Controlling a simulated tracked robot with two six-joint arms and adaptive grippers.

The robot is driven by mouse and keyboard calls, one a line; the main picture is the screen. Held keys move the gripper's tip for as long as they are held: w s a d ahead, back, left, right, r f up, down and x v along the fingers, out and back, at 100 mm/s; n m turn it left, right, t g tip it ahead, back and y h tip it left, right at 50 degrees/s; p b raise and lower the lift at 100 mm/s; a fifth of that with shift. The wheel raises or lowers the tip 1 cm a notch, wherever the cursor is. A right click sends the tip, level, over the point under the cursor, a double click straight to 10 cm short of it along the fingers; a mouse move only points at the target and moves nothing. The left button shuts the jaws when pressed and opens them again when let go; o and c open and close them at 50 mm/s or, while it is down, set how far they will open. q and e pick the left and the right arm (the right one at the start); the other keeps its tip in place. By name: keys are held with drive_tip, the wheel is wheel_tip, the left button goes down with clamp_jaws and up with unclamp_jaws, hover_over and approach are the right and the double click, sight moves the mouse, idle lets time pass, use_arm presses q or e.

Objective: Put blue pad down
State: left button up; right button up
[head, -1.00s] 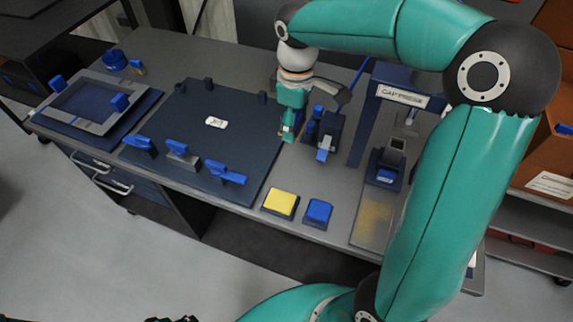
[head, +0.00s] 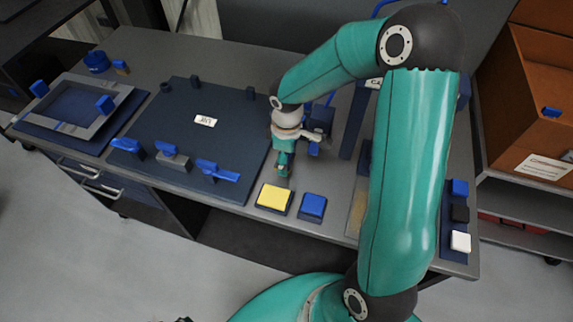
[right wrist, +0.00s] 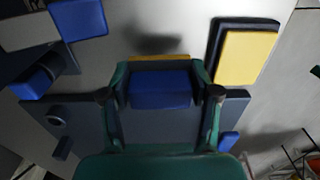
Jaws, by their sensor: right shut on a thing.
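My right gripper (head: 283,174) is over the grey bench, between the dark blue plate and the yellow-topped block. In the right wrist view, my right gripper (right wrist: 162,92) is shut on a blue pad (right wrist: 160,90), with a yellow strip along its far edge. The pad is hard to make out in the head view. A dark shadow lies on the bench just beyond it in the wrist view; whether the pad touches the bench I cannot tell. My left gripper does not show clearly; only a dark sliver is at the bottom edge of the head view.
The yellow-topped block (head: 273,197) and a blue-topped block (head: 312,206) stand at the bench's front edge. The dark plate (head: 205,145) carries blue-handled clamps along its front. A blue fixture (head: 321,118) stands behind the gripper. A strip with coloured blocks (head: 459,214) is at right.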

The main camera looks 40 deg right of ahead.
wheel_tip(320, 180, down, 4)
drive_tip(key=shift+r, duration=0.2)
drive_tip(key=shift+f+b, duration=0.2)
drive_tip(key=shift+b, duration=0.15)
drive_tip(key=shift+s+a+f+b, duration=0.2)
drive_tip(key=shift+s+f+b, duration=0.1)
drive_tip(key=shift+f+b, duration=0.15)
drive_tip(key=shift+c, duration=0.3)
drive_tip(key=o, duration=1.3)
drive_tip(key=shift+o, duration=1)
drive_tip(key=shift+w+d+f, duration=0.15)
drive_tip(key=shift+w, duration=0.1)
drive_tip(key=shift+s+r, duration=0.1)
drive_tip(key=shift+r, duration=0.1)
